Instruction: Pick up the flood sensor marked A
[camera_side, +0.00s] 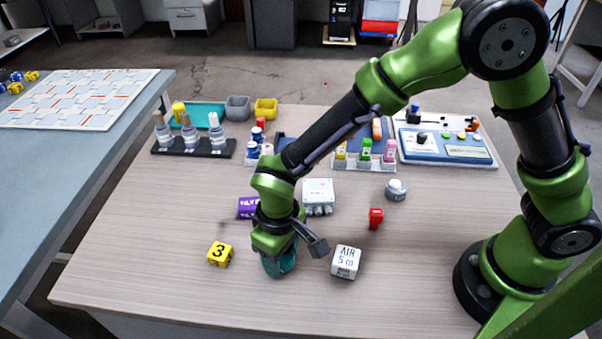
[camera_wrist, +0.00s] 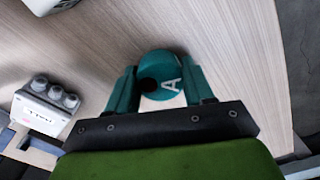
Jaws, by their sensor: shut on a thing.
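The flood sensor marked A is a teal round piece with a white letter A; in the wrist view (camera_wrist: 160,68) it sits between the two teal fingers of my gripper (camera_wrist: 161,85). My gripper is shut on it, a finger at each side. In the side view my gripper (camera_side: 280,262) is low at the front middle of the table, and the sensor is hard to tell from the teal fingers there. I cannot tell whether the sensor touches the table.
A white AIR 5m cube (camera_side: 346,262) is close to the right, a yellow cube marked 3 (camera_side: 220,254) to the left. A purple piece (camera_side: 248,208), a white box (camera_side: 318,195), a red piece (camera_side: 375,219) and a grey round piece (camera_side: 396,190) lie behind. The front table edge is clear.

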